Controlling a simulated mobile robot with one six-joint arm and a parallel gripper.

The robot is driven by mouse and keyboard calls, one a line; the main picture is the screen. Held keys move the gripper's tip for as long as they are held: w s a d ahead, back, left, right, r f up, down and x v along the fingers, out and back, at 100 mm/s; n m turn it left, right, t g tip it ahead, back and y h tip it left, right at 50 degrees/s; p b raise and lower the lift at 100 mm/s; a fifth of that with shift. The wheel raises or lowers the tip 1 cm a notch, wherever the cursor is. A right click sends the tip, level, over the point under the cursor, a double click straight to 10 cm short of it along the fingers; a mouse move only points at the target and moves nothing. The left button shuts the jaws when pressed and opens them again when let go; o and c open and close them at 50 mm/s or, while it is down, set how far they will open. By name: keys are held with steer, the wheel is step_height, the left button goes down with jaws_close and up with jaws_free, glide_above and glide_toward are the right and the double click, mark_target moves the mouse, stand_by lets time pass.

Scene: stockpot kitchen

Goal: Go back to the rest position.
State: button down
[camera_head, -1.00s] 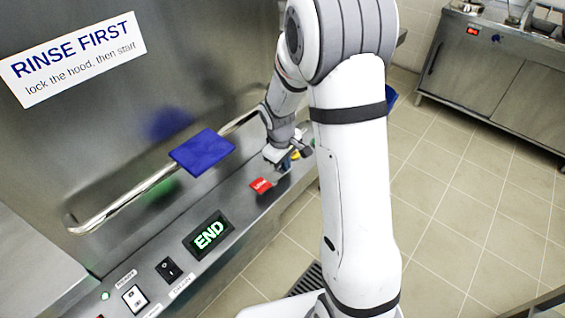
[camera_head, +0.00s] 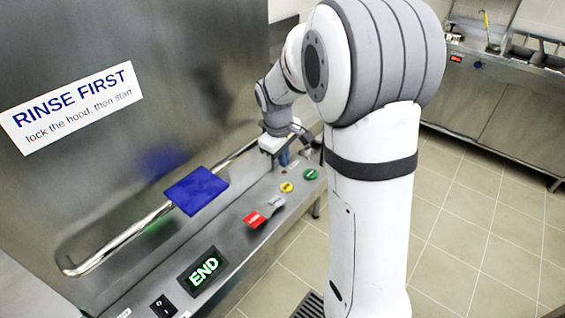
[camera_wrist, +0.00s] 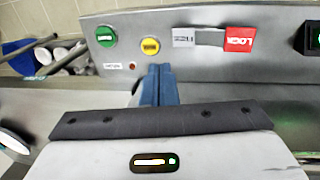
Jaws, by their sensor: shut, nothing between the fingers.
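My gripper (camera_wrist: 157,85) is shut and empty, its blue fingertips together in the wrist view. In the head view my gripper (camera_head: 284,158) is at the far end of the machine's control ledge, partly hidden by my arm. In the wrist view the fingertips appear just below a yellow button (camera_wrist: 150,46) and to the right of a green button (camera_wrist: 106,36). I cannot tell whether they touch the ledge.
A steel hood machine has a bar handle (camera_head: 118,239) with a blue pad (camera_head: 196,190). Its ledge carries a red lock slider (camera_head: 255,220) and a lit END display (camera_head: 204,270). Open tiled floor (camera_head: 465,215) lies to the right, before a steel counter (camera_head: 500,100).

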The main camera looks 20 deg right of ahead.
stand_by(0.3)
steer(key=s+a+r+m+t, duration=0.1)
steer(key=s+r+m, duration=0.2)
steer(key=s, duration=0.8)
steer(key=s+a+r+m+y, duration=0.1)
steer(key=s+r+m, duration=0.3)
steer(key=s, duration=0.8)
steer(key=shift+s+r+t, duration=0.15)
steer(key=shift+r+t, duration=0.05)
steer(key=shift+t, duration=0.2)
